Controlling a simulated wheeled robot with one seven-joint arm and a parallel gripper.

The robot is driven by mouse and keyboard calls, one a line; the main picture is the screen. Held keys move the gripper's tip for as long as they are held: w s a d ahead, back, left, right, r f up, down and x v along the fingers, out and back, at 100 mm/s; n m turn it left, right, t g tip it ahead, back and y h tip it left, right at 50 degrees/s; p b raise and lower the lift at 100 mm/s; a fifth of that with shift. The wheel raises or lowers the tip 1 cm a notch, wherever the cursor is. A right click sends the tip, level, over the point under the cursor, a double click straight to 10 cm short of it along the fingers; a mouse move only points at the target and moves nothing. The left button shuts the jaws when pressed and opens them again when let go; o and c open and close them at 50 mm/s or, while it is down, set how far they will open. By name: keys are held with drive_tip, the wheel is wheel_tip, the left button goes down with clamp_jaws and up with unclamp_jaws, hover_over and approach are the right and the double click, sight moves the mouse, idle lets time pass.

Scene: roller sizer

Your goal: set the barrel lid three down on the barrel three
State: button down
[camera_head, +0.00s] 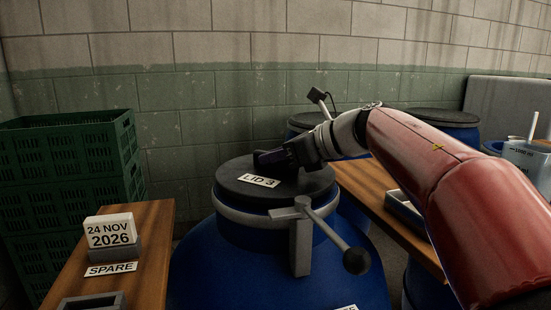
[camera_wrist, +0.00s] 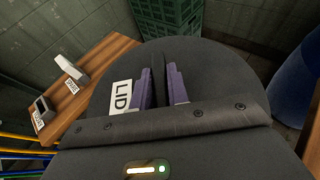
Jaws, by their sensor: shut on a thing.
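The black round barrel lid three (camera_head: 236,187), labelled "LID 3", lies level at the mouth of the blue barrel three (camera_head: 200,262). Its edge appears to meet the grey clamp ring (camera_head: 232,215) around the barrel's top; whether it is fully seated I cannot tell. My gripper (camera_head: 272,160) is over the lid's middle, shut on its raised grip. In the wrist view the lid (camera_wrist: 225,75) fills the middle, with the purple fingers (camera_wrist: 163,88) on either side of the dark upright grip. The lid hides the barrel's mouth.
The clamp's lever with a black ball (camera_head: 356,260) sticks out at the front right. A wooden bench (camera_head: 150,225) with a date block (camera_head: 110,230) is at left, near green crates (camera_head: 65,165). Another bench (camera_head: 365,185) and more barrels (camera_head: 440,118) are at right.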

drive_tip(key=shift+f+b, duration=0.5)
drive_tip(key=shift+f, duration=0.1)
drive_tip(key=c, duration=1.4)
unclamp_jaws()
drive_tip(key=shift+o, duration=0.2)
drive_tip(key=shift+r+p, duration=0.3)
drive_tip(key=v, duration=1.2)
drive_tip(key=shift+r, duration=0.3)
